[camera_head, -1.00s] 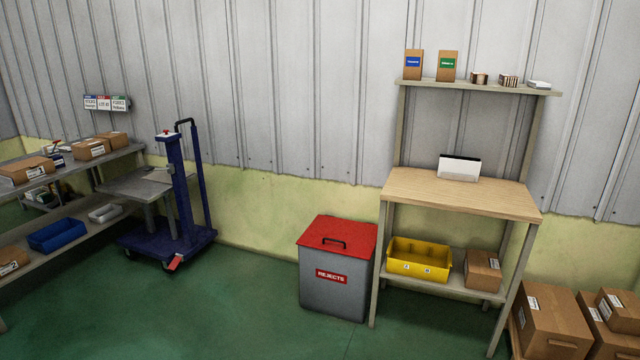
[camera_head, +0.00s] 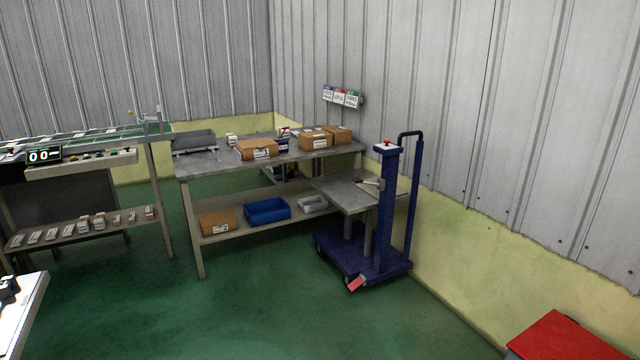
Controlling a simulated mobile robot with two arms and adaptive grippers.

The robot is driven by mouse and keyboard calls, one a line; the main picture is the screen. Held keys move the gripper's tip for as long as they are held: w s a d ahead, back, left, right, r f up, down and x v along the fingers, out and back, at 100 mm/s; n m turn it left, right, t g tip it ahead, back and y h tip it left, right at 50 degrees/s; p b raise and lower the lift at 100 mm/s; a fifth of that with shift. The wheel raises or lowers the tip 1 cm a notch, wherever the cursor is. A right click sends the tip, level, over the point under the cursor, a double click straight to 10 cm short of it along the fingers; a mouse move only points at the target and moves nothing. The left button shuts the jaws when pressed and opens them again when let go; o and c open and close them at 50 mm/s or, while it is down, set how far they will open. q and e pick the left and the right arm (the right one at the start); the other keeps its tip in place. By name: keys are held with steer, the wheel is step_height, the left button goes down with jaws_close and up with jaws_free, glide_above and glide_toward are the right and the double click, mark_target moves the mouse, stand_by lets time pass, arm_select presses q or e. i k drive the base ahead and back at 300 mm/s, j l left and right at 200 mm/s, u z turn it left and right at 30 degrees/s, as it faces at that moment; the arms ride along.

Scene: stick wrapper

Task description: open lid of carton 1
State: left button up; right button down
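One carton (camera_head: 258,149) lies near the middle of the bench top. Another carton (camera_head: 313,141) lies to its right, with a third carton (camera_head: 339,133) just behind it. A further brown carton (camera_head: 218,222) sits on the lower shelf. Their labels are too small to read, so I cannot tell which is carton 1. Neither of my grippers is in view.
A blue lift cart (camera_head: 390,210) stands at the bench's right end. A red lid (camera_head: 565,339) is at lower right. Green floor (camera_head: 270,300) in front is clear.

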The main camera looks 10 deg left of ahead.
mark_target(263, 142)
steer(key=i+j+u, duration=0.2)
steer(key=i+u, duration=0.6)
steer(key=i, duration=0.2)
steer(key=i+u, duration=0.35)
steer(key=i, duration=0.15)
